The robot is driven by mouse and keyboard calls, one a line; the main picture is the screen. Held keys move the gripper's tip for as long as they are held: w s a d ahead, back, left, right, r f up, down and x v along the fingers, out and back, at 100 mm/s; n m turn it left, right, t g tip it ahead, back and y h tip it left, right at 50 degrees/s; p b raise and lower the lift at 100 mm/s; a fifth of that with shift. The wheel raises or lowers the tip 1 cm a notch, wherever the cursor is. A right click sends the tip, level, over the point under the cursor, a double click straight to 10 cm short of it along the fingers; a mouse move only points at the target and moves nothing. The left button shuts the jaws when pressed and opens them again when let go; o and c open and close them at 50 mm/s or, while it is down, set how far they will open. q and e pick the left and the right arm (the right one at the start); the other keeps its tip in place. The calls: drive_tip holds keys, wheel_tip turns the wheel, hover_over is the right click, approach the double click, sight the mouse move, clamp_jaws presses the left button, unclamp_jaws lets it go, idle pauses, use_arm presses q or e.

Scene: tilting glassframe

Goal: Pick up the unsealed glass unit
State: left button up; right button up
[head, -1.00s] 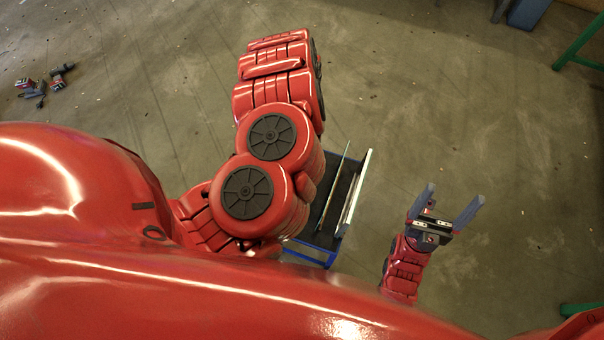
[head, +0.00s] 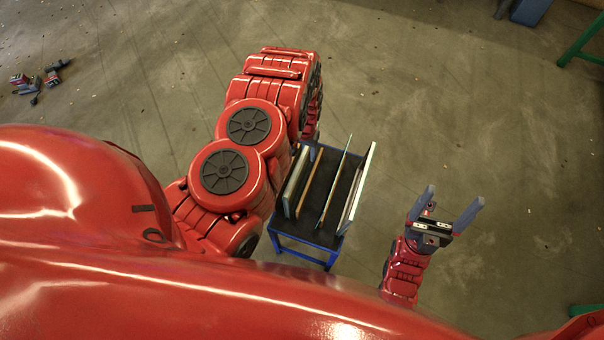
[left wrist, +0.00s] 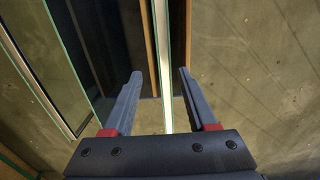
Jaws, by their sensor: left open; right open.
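Several upright panels stand in a blue-framed rack (head: 290,240) with a dark bed: a pale panel (head: 297,180), a wood-edged panel (head: 309,184), a thin glass pane (head: 335,182) and a white-edged panel (head: 357,188). I cannot tell which is the unsealed unit. In the left wrist view my left gripper (left wrist: 157,97) is open, and a narrow pane edge (left wrist: 161,60) runs between its fingers, apart from both. A larger glass panel (left wrist: 55,60) with a green edge is left of it. In the head view my arm hides the left gripper. My right gripper (head: 452,207) is open and empty, right of the rack.
Brown strips border the central pane edge in the left wrist view. Loose tools (head: 40,80) lie on the floor at the upper left. A blue box (head: 529,10) and green frame parts (head: 585,45) are at the upper right.

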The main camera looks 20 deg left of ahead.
use_arm(q)
drive_tip(key=shift+s+a+f, duration=0.1)
drive_tip(key=shift+a+f, duration=0.15)
drive_tip(key=shift+f, duration=0.65)
drive_tip(key=shift+f+p, duration=0.35)
drive_tip(key=shift+f, duration=1.25)
clamp_jaws()
